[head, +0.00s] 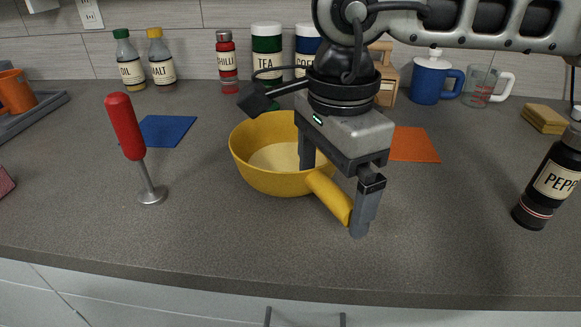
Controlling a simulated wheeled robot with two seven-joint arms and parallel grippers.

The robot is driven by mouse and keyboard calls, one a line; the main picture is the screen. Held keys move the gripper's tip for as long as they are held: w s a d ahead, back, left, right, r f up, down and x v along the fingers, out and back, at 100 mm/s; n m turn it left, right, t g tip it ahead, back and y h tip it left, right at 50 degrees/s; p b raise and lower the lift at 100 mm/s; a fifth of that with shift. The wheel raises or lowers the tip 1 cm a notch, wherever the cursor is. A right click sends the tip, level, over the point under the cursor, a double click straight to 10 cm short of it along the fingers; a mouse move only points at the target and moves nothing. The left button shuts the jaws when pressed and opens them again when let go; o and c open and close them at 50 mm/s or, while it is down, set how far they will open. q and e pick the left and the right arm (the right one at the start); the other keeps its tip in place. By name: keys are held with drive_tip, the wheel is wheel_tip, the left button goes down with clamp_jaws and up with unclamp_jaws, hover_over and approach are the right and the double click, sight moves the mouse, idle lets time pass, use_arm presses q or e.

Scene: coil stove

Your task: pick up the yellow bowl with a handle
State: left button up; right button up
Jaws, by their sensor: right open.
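The yellow bowl (253,172) with a handle (329,197) sits upright on the grey counter in the middle of the head view. Its handle points toward the front right. My right gripper (335,198) comes down from above at the bowl's right side and points at the counter. Its fingers are apart. One finger overlaps the bowl's inside in the picture, and the other is just right of the handle's end. Whether either finger touches the bowl I cannot tell. The gripper hides part of the bowl's right rim. My left gripper does not show.
A red-handled tool (127,130) stands upright left of the bowl. A blue cloth (167,130) and an orange cloth (414,145) lie behind. A pepper bottle (551,182) stands at right. Jars and mugs line the wall. The counter's front (220,240) is clear.

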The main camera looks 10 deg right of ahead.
drive_tip(key=shift+f, duration=0.5)
drive_tip(key=c, duration=1)
drive_tip(key=shift+c, duration=0.7)
drive_tip(key=shift+r, duration=0.2)
